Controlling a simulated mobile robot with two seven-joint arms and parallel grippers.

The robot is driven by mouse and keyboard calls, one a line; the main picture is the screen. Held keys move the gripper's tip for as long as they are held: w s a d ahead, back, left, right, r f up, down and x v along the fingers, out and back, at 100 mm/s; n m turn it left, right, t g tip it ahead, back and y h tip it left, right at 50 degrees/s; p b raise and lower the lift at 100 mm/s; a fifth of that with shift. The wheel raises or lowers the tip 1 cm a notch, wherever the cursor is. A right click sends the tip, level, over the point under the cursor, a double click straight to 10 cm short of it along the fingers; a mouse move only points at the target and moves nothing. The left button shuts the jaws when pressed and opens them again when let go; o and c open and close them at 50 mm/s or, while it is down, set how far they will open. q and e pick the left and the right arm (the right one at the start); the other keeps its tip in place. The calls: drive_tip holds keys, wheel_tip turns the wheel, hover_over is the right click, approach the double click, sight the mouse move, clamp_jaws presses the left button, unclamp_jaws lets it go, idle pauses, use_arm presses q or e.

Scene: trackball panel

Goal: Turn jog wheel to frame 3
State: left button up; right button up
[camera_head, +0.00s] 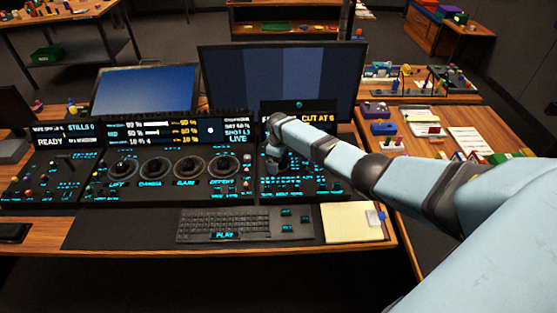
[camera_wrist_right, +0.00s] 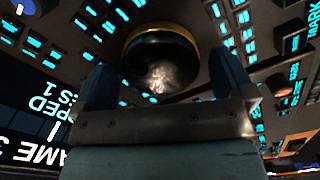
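The right control panel (camera_head: 325,180) carries a lit screen (camera_head: 318,118) reading "CUT AT 6", partly covered by my arm. My right gripper (camera_head: 276,160) points down over this panel's left part. In the wrist view my right gripper (camera_wrist_right: 168,75) has its two fingers spread apart. A round dark knob with a yellow rim (camera_wrist_right: 160,35), seemingly the jog wheel, lies between and beyond the fingertips. Gaps show on both sides, and I cannot tell if a finger touches it. A screen (camera_wrist_right: 40,125) at lower left shows cut-off text ending "AME 3". My left gripper is not in view.
Lit buttons (camera_wrist_right: 110,15) surround the knob closely. A middle panel (camera_head: 165,165) with several round dials stands to the left. A keyboard (camera_head: 230,225) and a yellow notepad (camera_head: 350,222) lie in front. A large monitor (camera_head: 280,85) stands behind.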

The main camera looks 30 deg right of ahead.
wheel_tip(320, 180, up, 14)
drive_tip(key=shift+p, duration=0.3)
drive_tip(key=shift+s+f, duration=0.1)
drive_tip(key=shift+f, duration=0.05)
idle(0.5)
drive_tip(key=s+a+f+t, duration=0.1)
drive_tip(key=s+a+f, duration=0.3)
drive_tip(key=s+a, duration=0.55)
drive_tip(key=s+a+f, duration=0.4)
drive_tip(key=s+a, duration=0.3)
drive_tip(key=s, duration=0.5)
drive_tip(key=s+r+m+t, duration=0.15)
drive_tip(key=s+r, duration=0.35)
drive_tip(key=s, duration=0.6)
drive_tip(key=s+r+m+t, duration=0.1)
drive_tip(key=s+r+m, duration=0.35)
drive_tip(key=s, duration=0.75)
drive_tip(key=w+a+f+n+t+y+p, duration=0.2)
drive_tip(key=w+a+f+t, duration=0.4)
drive_tip(key=f, duration=0.3)
drive_tip(key=shift+w+a+n+t+y+p, duration=0.25)
drive_tip(key=shift+a+n+t+y+p, duration=0.05)
drive_tip(key=shift+a+t+y+p, duration=0.4)
drive_tip(key=shift+d, duration=0.15)
